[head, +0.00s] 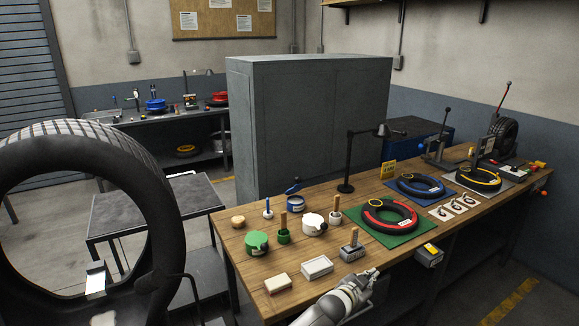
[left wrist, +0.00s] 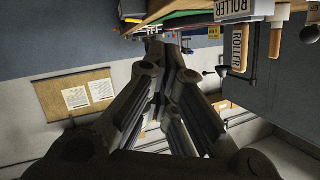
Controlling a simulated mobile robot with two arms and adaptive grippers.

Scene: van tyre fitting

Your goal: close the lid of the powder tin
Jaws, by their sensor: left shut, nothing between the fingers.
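Several small tins stand on the wooden bench in the head view. A blue tin (head: 296,204) has a blue lid (head: 293,187) raised and tilted above it, so it looks open. A green tin (head: 257,243) and a white tin (head: 314,224) look covered. I cannot read which one is the powder tin. My left gripper (head: 372,274) is shut and empty at the bench's front edge, to the right of and nearer than the tins. In the left wrist view its fingers (left wrist: 172,55) come together with nothing between them. My right gripper is not in view.
A grey roller holder (head: 351,246) with a wooden handle stands close beyond my left gripper. A white tray (head: 317,266) and a pale block (head: 278,284) lie left of it. A red ring on a green mat (head: 388,237) lies to the right. A black lamp (head: 347,160) stands behind.

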